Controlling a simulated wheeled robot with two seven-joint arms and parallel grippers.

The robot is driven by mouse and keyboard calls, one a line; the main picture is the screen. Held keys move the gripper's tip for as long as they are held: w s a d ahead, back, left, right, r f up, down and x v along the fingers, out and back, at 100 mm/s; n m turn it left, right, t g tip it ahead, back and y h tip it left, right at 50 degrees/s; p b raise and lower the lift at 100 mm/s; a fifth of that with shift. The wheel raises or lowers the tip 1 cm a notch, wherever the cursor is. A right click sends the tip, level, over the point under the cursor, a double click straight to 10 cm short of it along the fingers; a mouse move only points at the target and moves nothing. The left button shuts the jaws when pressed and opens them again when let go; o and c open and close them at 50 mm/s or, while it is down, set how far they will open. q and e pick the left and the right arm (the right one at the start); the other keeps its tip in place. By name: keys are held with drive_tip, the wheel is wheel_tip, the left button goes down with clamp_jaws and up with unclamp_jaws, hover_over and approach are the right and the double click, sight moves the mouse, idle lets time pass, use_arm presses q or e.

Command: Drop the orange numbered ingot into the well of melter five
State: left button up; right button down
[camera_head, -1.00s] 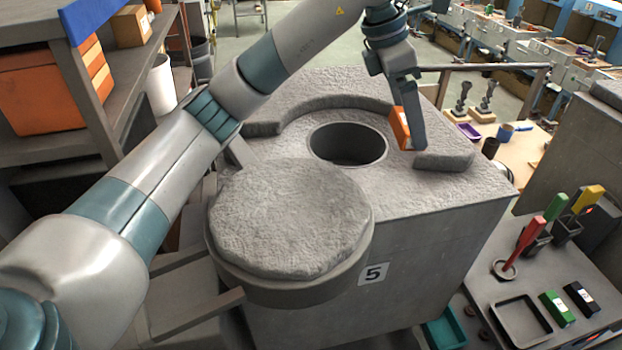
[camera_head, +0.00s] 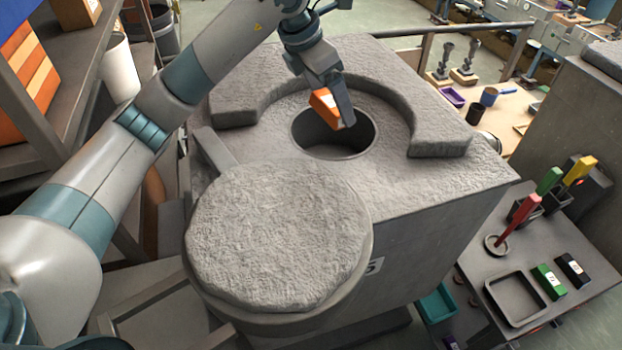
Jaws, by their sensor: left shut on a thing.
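My left gripper (camera_head: 338,105) is shut on the orange ingot (camera_head: 324,104) and holds it over the back left part of the open well (camera_head: 345,142). The ingot is tilted, and its number cannot be read. The melter (camera_head: 440,215) is a grey rough block with a "5" label (camera_head: 375,266) on its front, partly hidden by the lid. The round lid (camera_head: 280,225) is swung aside to the front left, leaving the well uncovered. My right gripper is not in view.
A raised curved rim (camera_head: 440,140) runs behind the well and to its right. At right, a bench holds a dark tray (camera_head: 516,299), a green ingot (camera_head: 548,281), a black ingot (camera_head: 572,269) and upright coloured handles. A shelf stands at the left.

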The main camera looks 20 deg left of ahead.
use_arm(q)
drive_tip(key=shift+w+f, duration=0.1)
drive_tip(key=shift+f, duration=0.7)
drive_tip(key=shift+f+b, duration=0.6)
drive_tip(key=shift+f, duration=1.55)
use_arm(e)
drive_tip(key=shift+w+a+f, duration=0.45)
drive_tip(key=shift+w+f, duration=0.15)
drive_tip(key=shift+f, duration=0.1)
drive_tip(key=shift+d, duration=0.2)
use_arm(q)
drive_tip(key=o, duration=1.3)
drive_tip(key=shift+f, duration=0.1)
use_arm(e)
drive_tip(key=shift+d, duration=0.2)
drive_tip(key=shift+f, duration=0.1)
